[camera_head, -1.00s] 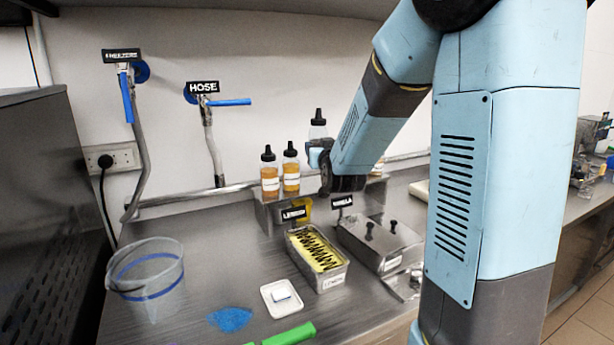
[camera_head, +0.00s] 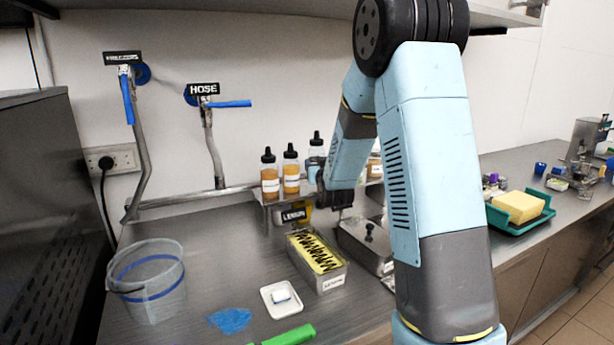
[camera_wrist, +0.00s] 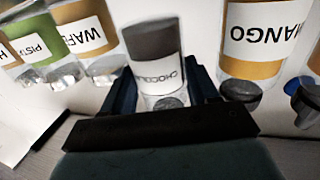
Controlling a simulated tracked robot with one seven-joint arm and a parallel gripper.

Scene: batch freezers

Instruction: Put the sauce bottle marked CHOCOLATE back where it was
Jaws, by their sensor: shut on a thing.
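My gripper (camera_head: 330,198) is at the bottle row at the back of the counter, partly hidden behind my arm. In the wrist view, which is upside down, its fingers are shut around the dark brown CHOCOLATE bottle (camera_wrist: 154,62). The bottle's clear neck and black cap (camera_head: 316,137) show in the head view, a little higher than the caps to its left. The MANGO bottle (camera_wrist: 253,42) is beside it in the wrist view, apart from it. I cannot tell whether the held bottle's base touches the steel ledge (camera_head: 256,216).
In front are a LEMON tub (camera_head: 333,283), a steel lidded box (camera_head: 362,245) and a white dish (camera_head: 270,300). A clear bucket (camera_head: 160,295) stands left.

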